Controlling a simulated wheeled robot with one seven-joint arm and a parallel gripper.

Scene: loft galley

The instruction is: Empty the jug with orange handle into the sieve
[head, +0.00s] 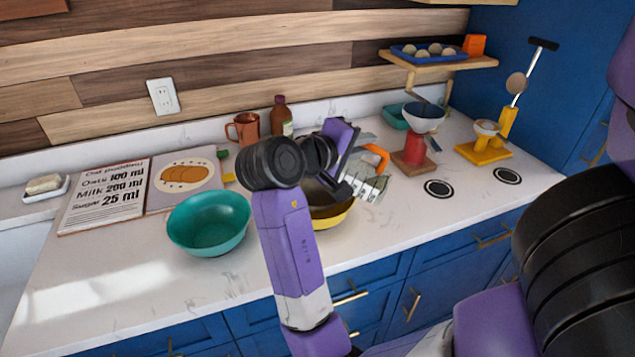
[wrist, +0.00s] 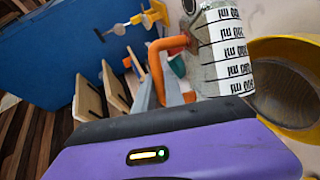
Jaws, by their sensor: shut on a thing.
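The jug is a grey measuring jug (head: 368,187) with a white marked scale and an orange handle (head: 378,157). It is held tilted above the counter, beside and partly over a yellow round vessel (head: 333,219) that looks like the sieve. In the wrist view the jug (wrist: 212,55), its orange handle (wrist: 157,68) and the yellow rim (wrist: 285,45) show close together. My gripper (head: 352,172) is shut on the jug at its handle side. The jug's mouth and contents are hidden, and I see no stream. My arm hides part of the yellow vessel.
A teal bowl (head: 208,224) stands left of my arm. A recipe board (head: 104,196), a brown mug (head: 243,130) and a bottle (head: 281,117) are behind. A red scale with a white bowl (head: 423,118) and a yellow stand (head: 484,152) are to the right. The front left counter is clear.

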